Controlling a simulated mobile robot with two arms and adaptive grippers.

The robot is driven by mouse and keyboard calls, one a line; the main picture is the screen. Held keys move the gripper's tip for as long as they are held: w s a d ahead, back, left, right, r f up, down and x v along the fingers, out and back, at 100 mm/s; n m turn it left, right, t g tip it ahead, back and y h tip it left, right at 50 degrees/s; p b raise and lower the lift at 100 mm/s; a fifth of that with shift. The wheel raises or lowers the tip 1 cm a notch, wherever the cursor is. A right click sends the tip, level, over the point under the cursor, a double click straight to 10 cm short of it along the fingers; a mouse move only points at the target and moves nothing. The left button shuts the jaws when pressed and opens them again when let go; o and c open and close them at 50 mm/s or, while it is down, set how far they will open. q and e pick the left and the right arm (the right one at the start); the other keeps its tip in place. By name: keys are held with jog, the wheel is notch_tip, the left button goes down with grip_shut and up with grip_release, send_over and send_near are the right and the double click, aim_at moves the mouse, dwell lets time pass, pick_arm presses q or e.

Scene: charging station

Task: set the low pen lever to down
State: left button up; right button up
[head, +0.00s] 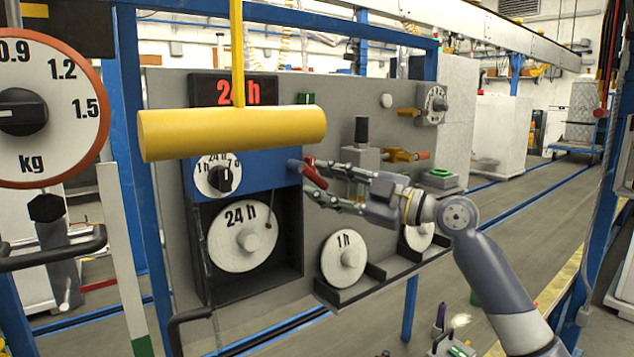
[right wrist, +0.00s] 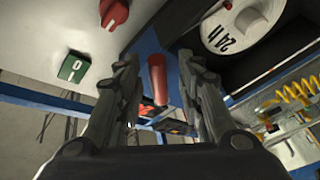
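A red lever handle (head: 312,173) sticks out from the right side of the blue housing (head: 262,168), above the 24 h disc. No label shows whether it is the low pen lever. My right gripper (head: 308,182) is at this handle, with its fingers apart. In the right wrist view the red handle (right wrist: 157,82) appears between the two open fingers (right wrist: 158,62). I cannot tell whether either finger touches it. A thin red-tipped arm (head: 268,224) is also visible by the 24 h disc (head: 244,236). My left gripper is out of view.
A yellow cylinder (head: 232,132) hangs in front of the panel. A 1 h disc (head: 343,258) sits in a tray below my right gripper. An orange valve handle (head: 405,156) and a green button (head: 440,173) are to the right. A kg dial (head: 48,107) is at the left.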

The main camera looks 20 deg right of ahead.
jog(key=v, duration=1)
